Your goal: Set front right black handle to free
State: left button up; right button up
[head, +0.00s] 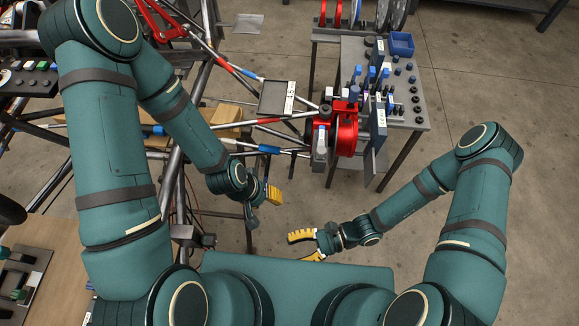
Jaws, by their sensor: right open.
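A red hub assembly (346,130) sits at the outer end of the chassis's suspension arms, right of centre. A grey and black part (320,140) stands upright on its left side. I cannot pick out for certain which part is the black handle. My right gripper (299,247) is open and empty, its yellow fingers spread to the left, below the hub and well apart from it. My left gripper (272,194) hangs lower left of the hub, close to the chassis tubes. Its yellow finger pads show edge-on, so its opening is unclear.
The tube chassis (179,160) fills the left, with red and blue rods reaching toward the hub. A grey table (355,52) with several small parts and a blue bin (401,43) stands behind the hub. Concrete floor is clear on the right.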

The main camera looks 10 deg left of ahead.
jog(key=w+a+m+t+y, duration=0.3)
jog(key=w+m+t+y, duration=0.15)
jog(key=m+t, duration=0.25)
jog(key=m+t+h, duration=0.8)
jog(key=m+t, duration=0.7)
jog(key=t, duration=0.2)
send_near(293, 165)
notch_tip(293, 165, down, 3)
jog(key=s, duration=0.2)
jog(key=b+x, duration=0.2)
jog(key=x, duration=1)
jog(key=shift+w, duration=0.35)
jog(key=shift+a, duration=0.15)
jog(key=shift+c, duration=0.4)
